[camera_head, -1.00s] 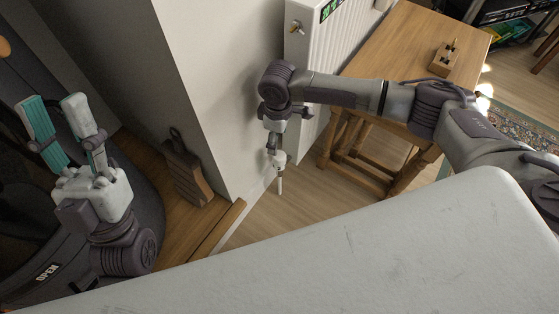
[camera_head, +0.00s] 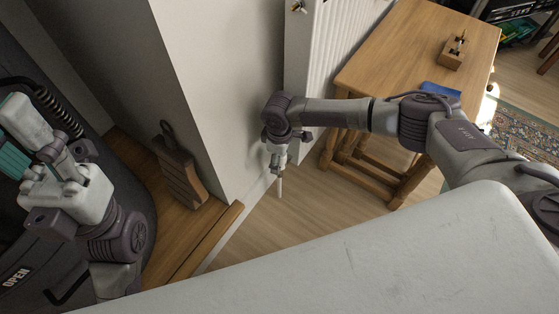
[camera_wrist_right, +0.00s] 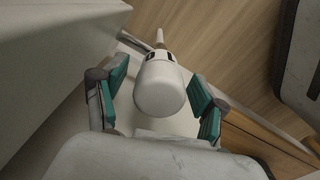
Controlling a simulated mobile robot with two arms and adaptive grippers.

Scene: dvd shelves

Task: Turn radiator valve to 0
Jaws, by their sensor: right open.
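The white rounded radiator valve (camera_wrist_right: 158,88) shows in the middle of the right wrist view, with a thin pipe stub beyond it. My right gripper (camera_wrist_right: 157,80) is open, with its teal-padded fingers on either side of the valve. Gaps show between both pads and the valve. In the head view my right gripper (camera_head: 277,154) points down beside the radiator's lower corner, and it largely hides the valve there. A thin white pipe (camera_head: 280,188) shows below it. My left gripper (camera_head: 16,142) is at the left edge, partly cut off, its fingers apart and empty.
The white radiator (camera_head: 322,50) is on the wall, right of a wall corner (camera_head: 225,90). A wooden table (camera_head: 405,45) holding a small wooden block (camera_head: 454,52) stands to the right. A wooden brush-like object (camera_head: 180,172) leans at the left. Wooden floor (camera_head: 300,215) is open below.

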